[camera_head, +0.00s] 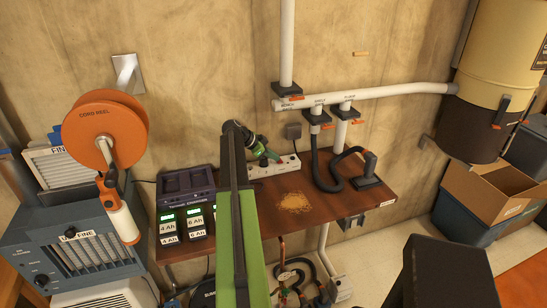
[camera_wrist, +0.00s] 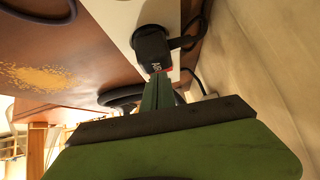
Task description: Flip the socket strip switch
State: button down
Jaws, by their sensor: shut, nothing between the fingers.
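The white socket strip (camera_head: 287,168) lies along the back edge of the brown bench, against the wall. It also shows in the wrist view (camera_wrist: 112,14), with a dark labelled plug (camera_wrist: 150,43) standing in it. My gripper (camera_head: 277,160) is at the strip, with its green fingers shut and empty. In the wrist view the fingertips (camera_wrist: 160,76) are close to the plug and a small red part (camera_wrist: 168,70), perhaps the switch. The fingers partly hide this red part. I cannot tell whether they touch it or which way it is set.
A dark charger case (camera_head: 187,185) stands left of the strip. A black hose (camera_head: 327,172) and its nozzle (camera_head: 368,165) are to the right. Sawdust (camera_head: 294,202) lies on the open bench top (camera_head: 330,207). A cord reel (camera_head: 105,130) hangs at left.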

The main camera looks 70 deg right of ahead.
jog(key=shift+r, duration=0.1)
jog(key=r+p, duration=0.4)
jog(key=shift+w+d+r+p, duration=0.15)
jog(key=shift+w+r+p, duration=0.15)
jog(key=shift+p, duration=0.1)
jog(key=w+p+v, duration=0.1)
jog(key=p+v, duration=0.5)
jog(key=v, duration=0.3)
jog(key=shift+d, duration=0.4)
jog(key=shift+f, duration=0.1)
